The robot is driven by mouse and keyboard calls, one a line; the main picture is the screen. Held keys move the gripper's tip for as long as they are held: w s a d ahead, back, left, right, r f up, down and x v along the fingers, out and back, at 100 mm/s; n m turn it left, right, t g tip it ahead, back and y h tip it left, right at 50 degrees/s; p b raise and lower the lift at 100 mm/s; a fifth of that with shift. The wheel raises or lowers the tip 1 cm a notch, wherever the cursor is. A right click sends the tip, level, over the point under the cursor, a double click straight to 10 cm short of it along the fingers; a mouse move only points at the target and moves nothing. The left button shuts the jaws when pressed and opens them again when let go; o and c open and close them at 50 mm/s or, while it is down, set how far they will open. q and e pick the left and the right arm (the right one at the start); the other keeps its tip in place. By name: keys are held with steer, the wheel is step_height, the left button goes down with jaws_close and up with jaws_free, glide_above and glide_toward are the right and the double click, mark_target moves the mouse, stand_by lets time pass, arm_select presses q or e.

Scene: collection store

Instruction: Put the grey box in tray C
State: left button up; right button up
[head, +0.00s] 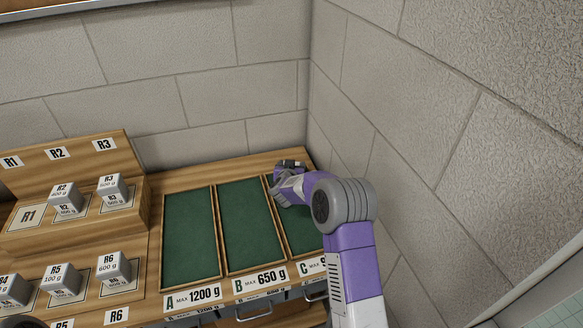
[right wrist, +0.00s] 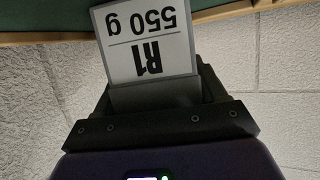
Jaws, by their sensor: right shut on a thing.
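The grey box (right wrist: 145,45), labelled R1 550 g, shows in the right wrist view between the dark fingers of my right gripper (right wrist: 158,92), which is shut on it. In the head view my right gripper (head: 288,165) is at the far end of tray C (head: 303,240), near the wall corner. The box cannot be made out clearly there. Tray C has a green floor and wooden rim, and my right arm covers part of it and of its label. I cannot tell the box's height above the tray. My left gripper is not in view.
Empty green trays A (head: 188,240) and B (head: 250,230) lie left of tray C. A wooden rack (head: 90,165) at the left holds several grey labelled boxes; its R1 place (head: 29,216) is bare. Block walls (head: 400,120) close in behind and right.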

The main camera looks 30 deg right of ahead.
steer(key=o, duration=1.6)
steer(key=shift+f, duration=0.1)
steer(key=shift+c, duration=0.2)
steer(key=shift+r, duration=0.25)
steer(key=p+v, duration=0.2)
steer(key=v, duration=1)
steer(key=shift+f, duration=0.1)
